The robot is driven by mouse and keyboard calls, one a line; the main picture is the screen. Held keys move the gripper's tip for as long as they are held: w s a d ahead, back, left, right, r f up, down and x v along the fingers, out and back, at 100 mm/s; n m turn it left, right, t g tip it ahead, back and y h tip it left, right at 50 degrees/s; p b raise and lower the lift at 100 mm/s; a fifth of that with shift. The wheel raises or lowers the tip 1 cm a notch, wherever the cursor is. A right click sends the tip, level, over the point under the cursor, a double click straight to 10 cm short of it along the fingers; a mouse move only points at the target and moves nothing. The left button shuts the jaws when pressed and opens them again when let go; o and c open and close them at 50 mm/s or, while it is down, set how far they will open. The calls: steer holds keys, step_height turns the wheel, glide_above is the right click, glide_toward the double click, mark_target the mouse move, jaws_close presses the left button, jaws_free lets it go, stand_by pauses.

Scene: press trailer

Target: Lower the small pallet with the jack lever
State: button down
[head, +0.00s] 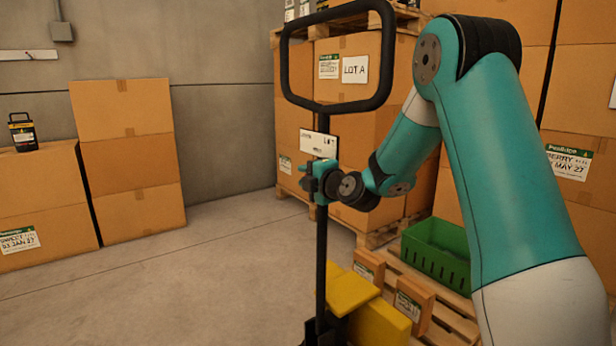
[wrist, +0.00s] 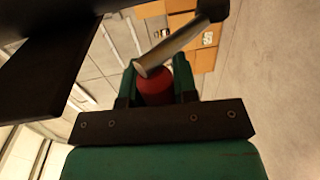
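The pallet jack has a black loop handle (head: 288,60), a black upright shaft (head: 321,260) and a yellow body (head: 380,325). My gripper (head: 318,180) is at the shaft, just below a white label plate. In the wrist view, the jack lever (wrist: 182,46) is a grey metal rod with a red knob (wrist: 155,88) at its end. My gripper's green fingers (wrist: 157,80) flank the red knob closely on both sides and look shut on it. The lever is hidden in the head view. The small pallet (head: 445,318) is at the lower right, partly hidden by my arm.
A green crate (head: 436,252) and small cartons (head: 414,302) are on the small pallet. Tall stacked cartons (head: 345,140) stand behind the jack, and more cartons (head: 128,160) stand at the left. The concrete floor (head: 170,295) at the left is clear.

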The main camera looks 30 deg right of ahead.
steer(key=g+p, duration=0.1)
steer(key=p, duration=0.1)
steer(key=w+g+p, duration=0.1)
steer(key=g+p, duration=0.1)
steer(key=p, duration=0.1)
steer(key=w+g+p, duration=0.1)
steer(key=p, duration=0.1)
steer(key=shift+a+r, duration=0.1)
steer(key=shift+r, duration=0.2)
steer(key=c, duration=0.9)
jaws_free()
steer(key=shift+r+v, duration=0.15)
steer(key=shift+v, duration=4.2)
steer(key=shift+r+v, duration=0.15)
steer(key=shift+v, duration=4.15)
